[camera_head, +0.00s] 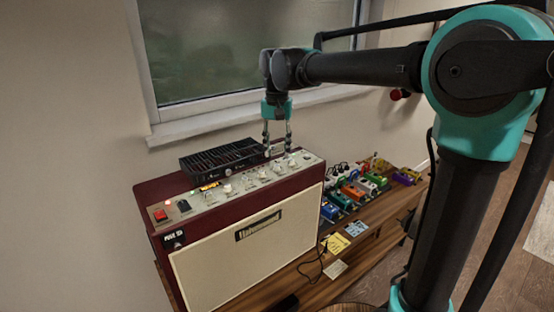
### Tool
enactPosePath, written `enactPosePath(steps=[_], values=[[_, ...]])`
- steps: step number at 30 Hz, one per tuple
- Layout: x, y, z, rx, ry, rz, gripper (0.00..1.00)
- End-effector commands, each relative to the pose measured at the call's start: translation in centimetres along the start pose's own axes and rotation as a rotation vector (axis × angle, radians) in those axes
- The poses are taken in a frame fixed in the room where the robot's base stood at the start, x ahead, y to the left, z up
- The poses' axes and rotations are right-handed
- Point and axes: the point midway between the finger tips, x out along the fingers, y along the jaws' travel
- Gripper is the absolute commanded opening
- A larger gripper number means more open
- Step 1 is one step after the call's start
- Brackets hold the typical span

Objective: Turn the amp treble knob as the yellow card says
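The dark red amp (240,245) has a cream front and a light control panel on top, with a row of several pale knobs (245,182). Their labels are too small to read, so I cannot tell which is treble. My gripper (277,149) points down over the right part of the panel. Its two fingers are apart, with a gap between them. The tips are near the right-hand knobs; I cannot tell whether they touch one. The yellow card (338,243) lies on the wooden bench to the right of the amp; its writing is unreadable.
A black grilled unit (222,158) stands behind the panel. Several colourful pedals (352,192) crowd the bench (375,245) to the right. A blue card (356,228) and a cream card (335,269) lie near the yellow one, with a dark cable. The window sill (235,117) is behind.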

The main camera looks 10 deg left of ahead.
Motion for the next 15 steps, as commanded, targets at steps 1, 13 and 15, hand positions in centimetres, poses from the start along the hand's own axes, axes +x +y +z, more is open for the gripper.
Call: enactPosePath(steps=[1, 13, 15], values=[[-1.1, 0.0, 0.0, 0.0, 0.0, 0.0, 0.38], [-7.0, 0.0, 0.0, 0.0, 0.0, 0.0, 0.38], [-7.3, 0.0, 0.0, 0.0, 0.0, 0.0, 0.38]])
